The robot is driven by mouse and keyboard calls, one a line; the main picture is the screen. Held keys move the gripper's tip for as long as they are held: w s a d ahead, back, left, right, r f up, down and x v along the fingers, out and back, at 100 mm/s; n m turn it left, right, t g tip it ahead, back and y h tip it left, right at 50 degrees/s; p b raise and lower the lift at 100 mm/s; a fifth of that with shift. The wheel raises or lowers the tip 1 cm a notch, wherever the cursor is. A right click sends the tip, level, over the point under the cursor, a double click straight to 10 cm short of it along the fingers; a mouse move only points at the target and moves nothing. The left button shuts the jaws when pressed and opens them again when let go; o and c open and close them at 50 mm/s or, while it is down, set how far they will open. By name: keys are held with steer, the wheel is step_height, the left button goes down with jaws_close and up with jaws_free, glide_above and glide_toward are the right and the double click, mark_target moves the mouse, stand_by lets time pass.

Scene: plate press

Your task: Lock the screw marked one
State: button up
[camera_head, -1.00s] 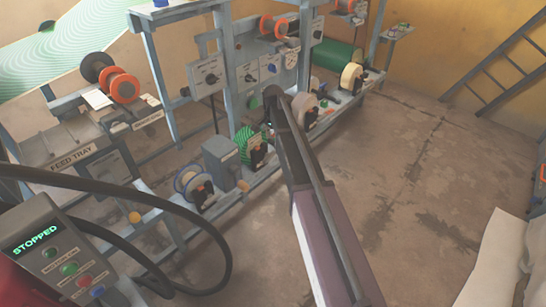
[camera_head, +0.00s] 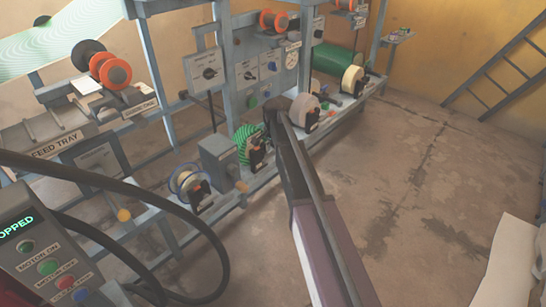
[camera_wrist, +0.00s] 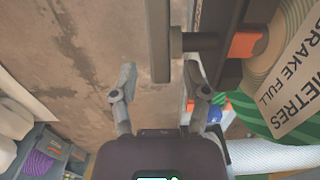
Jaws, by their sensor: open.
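No screw with a readable "one" mark shows in either view. In the wrist view, my gripper (camera_wrist: 160,80) is open, with its two fingers apart and nothing held between them. A dark bar (camera_wrist: 160,40) runs into the space between the fingertips. A short dark round stem (camera_wrist: 191,42) sticks out beside it, near an orange piece (camera_wrist: 244,43); I cannot tell whether this is a screw. In the head view, my arm reaches to the lower rail by the green striped spool (camera_head: 243,143), and the gripper itself is hidden.
Black brackets (camera_head: 200,196) stand by the spools along the rail. A grey box (camera_head: 220,160) sits left of the green spool, a pale spool (camera_head: 306,108) right of it. A control panel (camera_head: 45,250) and black hoses (camera_head: 120,190) fill the lower left.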

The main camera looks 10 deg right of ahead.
steer(key=shift+f, duration=0.45)
jaws_close()
